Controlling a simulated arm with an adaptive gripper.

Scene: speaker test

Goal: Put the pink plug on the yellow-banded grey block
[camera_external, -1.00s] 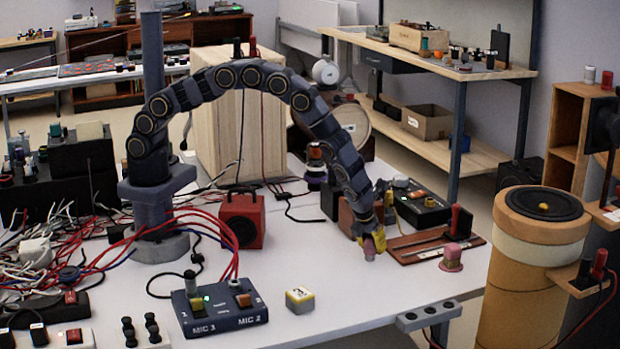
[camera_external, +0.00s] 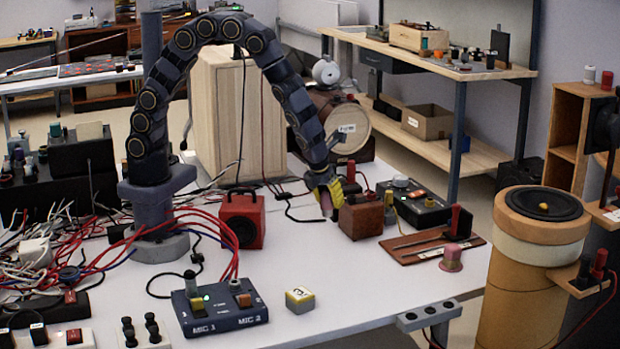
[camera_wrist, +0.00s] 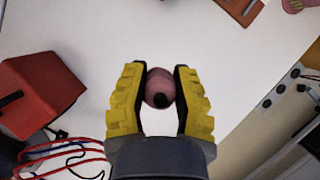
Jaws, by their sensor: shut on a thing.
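My gripper (camera_external: 326,196), with yellow fingers, is shut on a small pink plug (camera_external: 326,208) and holds it above the white table. In the wrist view the pink plug (camera_wrist: 160,84) sits between both fingers (camera_wrist: 160,92), with a dark spot on its end. The yellow-banded grey block (camera_external: 299,299) stands on the table near the front, to the right of the blue mic box and well below the gripper in the picture. I cannot make out this block in the wrist view.
A blue mic box (camera_external: 220,310) stands front left, a red speaker (camera_external: 241,218) behind it. A reddish-brown box (camera_external: 361,218) is just right of the gripper. Another pink piece (camera_external: 451,259) stands by a brown board (camera_external: 425,246). Cables crowd the left; the table's middle is clear.

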